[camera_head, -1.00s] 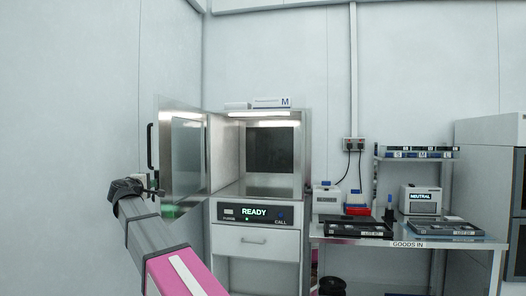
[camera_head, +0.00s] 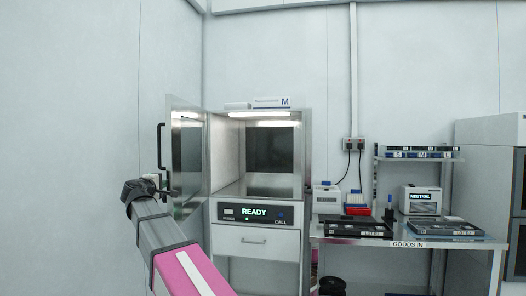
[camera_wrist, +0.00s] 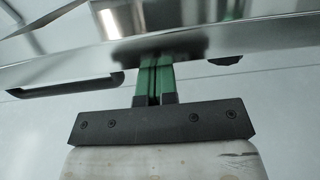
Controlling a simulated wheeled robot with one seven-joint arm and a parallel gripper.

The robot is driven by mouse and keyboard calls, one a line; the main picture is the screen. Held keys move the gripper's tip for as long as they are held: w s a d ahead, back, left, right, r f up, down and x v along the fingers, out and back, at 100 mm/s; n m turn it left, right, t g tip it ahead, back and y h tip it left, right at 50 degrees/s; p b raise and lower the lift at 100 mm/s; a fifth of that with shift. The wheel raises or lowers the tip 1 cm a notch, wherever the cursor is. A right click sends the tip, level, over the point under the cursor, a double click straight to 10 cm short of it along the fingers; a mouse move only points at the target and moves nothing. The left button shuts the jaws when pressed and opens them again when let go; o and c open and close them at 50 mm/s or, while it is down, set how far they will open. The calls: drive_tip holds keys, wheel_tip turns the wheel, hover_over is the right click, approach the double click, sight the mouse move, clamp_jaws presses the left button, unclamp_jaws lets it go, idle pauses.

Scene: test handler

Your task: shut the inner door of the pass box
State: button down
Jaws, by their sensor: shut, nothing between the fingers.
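The pass box (camera_head: 258,152) stands against the back wall, its chamber empty and lit. Its inner door (camera_head: 187,158), a glazed metal-framed panel hinged on the box's left side, stands open toward me. The black door handle (camera_head: 160,146) is on the outer face near the free edge. My gripper (camera_head: 170,192) is low at the door's outer face, below the handle. In the wrist view, its green fingers (camera_wrist: 155,78) are shut together and empty, their tips at the metal door frame (camera_wrist: 220,42); they look in contact. The handle (camera_wrist: 66,87) shows left of the fingers.
A panel reading READY (camera_head: 254,212) and a drawer (camera_head: 254,240) lie below the chamber. A GOODS IN bench (camera_head: 410,243) with cases and small devices stands to the right. The left wall (camera_head: 70,150) is plain. The chamber opening is clear.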

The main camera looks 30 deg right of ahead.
sight(173, 184)
drive_tip(key=shift+s+d, duration=0.45)
drive_tip(key=shift+d, duration=0.25)
drive_tip(key=shift+s+d, duration=0.4)
drive_tip(key=shift+d, duration=0.25)
drive_tip(key=shift+s+d, duration=0.45)
drive_tip(key=shift+d, duration=0.35)
drive_tip(key=s+d, duration=0.3)
drive_tip(key=d, duration=0.5)
drive_tip(key=shift+s+d, duration=0.3)
drive_tip(key=shift+d, duration=0.05)
drive_tip(key=s+d, duration=0.2)
drive_tip(key=d, duration=0.7)
drive_tip(key=shift+d, duration=0.15)
